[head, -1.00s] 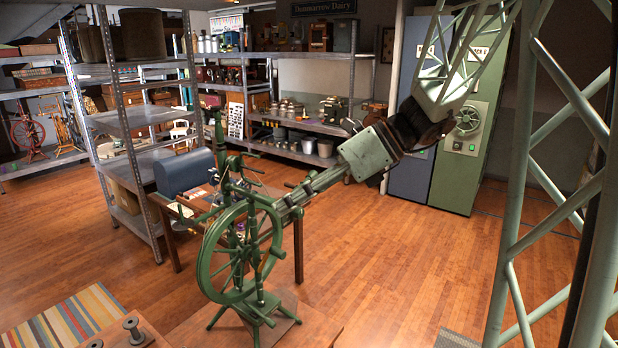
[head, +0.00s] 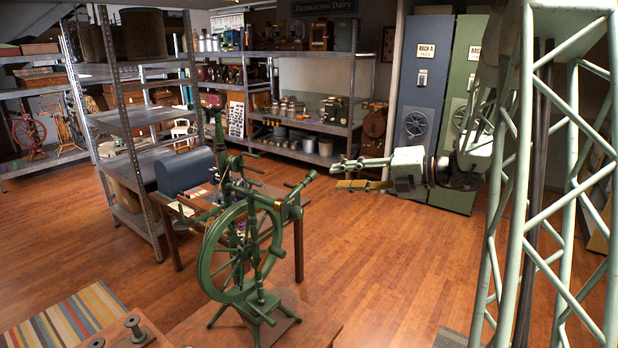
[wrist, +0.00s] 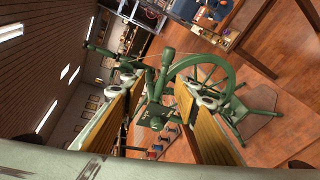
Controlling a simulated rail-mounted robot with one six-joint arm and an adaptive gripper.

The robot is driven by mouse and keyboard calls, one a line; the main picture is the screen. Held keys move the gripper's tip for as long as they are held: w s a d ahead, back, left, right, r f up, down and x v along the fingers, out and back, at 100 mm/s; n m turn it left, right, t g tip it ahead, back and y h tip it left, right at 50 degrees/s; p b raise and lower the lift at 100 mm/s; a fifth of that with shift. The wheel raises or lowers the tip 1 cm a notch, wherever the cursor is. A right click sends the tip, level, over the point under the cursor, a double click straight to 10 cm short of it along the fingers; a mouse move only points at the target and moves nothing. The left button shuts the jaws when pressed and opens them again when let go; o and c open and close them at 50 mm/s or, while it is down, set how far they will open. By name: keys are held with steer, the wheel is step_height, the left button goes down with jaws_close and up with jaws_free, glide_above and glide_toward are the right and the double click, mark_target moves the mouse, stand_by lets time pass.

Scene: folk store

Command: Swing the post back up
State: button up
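The green spinning wheel (head: 240,250) stands on a low wooden platform in the head view. It also shows in the wrist view (wrist: 225,75), turned sideways. A short green post (head: 299,190) at its right side leans up and to the right, with a knob at its top. A taller post (head: 219,135) at its left is near upright. My gripper (head: 338,174) is open and empty, to the right of the leaning post and apart from it. In the wrist view my gripper's (wrist: 158,88) two long pads spread wide, with green wheel parts seen between them.
Metal shelves (head: 133,120) line the left and back. Spools (head: 133,326) stand on a bench at the lower left. The floor right of the wheel is clear.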

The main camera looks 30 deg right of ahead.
mark_target(314, 176)
steer(key=d, duration=0.1)
steer(key=d+m, duration=0.1)
steer(key=d, duration=0.1)
steer(key=shift+w+f+m+t, duration=0.3)
steer(key=shift+t, duration=0.1)
steer(key=shift+a, duration=0.15)
steer(key=shift+d+x, duration=0.2)
steer(key=shift+x, duration=6.65)
steer(key=shift+w+f, duration=0.1)
steer(key=shift+c, duration=0.7)
jaws_close()
